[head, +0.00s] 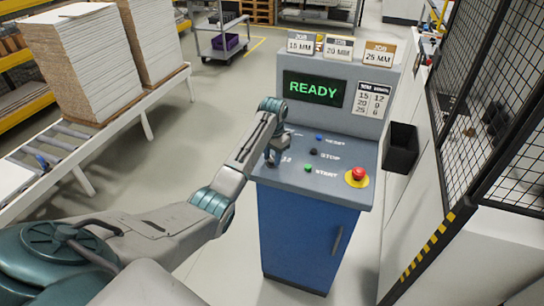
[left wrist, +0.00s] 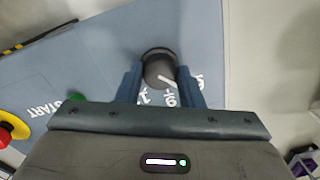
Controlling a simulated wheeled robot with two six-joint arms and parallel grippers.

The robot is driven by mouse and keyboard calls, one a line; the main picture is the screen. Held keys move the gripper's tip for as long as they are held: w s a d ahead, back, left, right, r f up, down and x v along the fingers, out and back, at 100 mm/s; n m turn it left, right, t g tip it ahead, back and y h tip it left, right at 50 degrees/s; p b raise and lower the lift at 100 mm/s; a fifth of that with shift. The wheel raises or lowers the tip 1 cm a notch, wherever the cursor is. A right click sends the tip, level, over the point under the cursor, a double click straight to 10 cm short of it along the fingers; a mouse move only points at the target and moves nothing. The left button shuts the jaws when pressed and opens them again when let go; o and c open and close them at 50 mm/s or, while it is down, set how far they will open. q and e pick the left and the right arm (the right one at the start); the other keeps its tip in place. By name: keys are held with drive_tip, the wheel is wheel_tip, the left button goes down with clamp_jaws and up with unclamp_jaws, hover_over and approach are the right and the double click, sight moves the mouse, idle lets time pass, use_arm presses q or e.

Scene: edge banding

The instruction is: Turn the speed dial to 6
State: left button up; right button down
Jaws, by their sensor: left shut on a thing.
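The speed dial (left wrist: 159,70) is a dark round knob with a white pointer line, seen in the left wrist view. My left gripper (left wrist: 160,88) is shut on it, with a blue-grey finger on either side. Some printed numbers show beside the knob, partly hidden by the fingers; I cannot read for sure which one the pointer meets. In the head view my left gripper (head: 272,157) is at the left side of the sloped control panel (head: 335,187) and hides most of the dial. My right gripper is not in view.
The panel has blue RESET (head: 319,138), black STOP (head: 313,152) and green START (head: 308,168) buttons and a red emergency stop (head: 357,176). The screen (head: 314,88) reads READY. A speed chart (head: 371,99) and job cards stand above. A mesh fence (head: 490,110) is at right.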

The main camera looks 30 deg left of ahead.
use_arm(q)
drive_tip(key=shift+f+n, duration=0.1)
drive_tip(key=shift+n, duration=0.3)
drive_tip(key=o, duration=1)
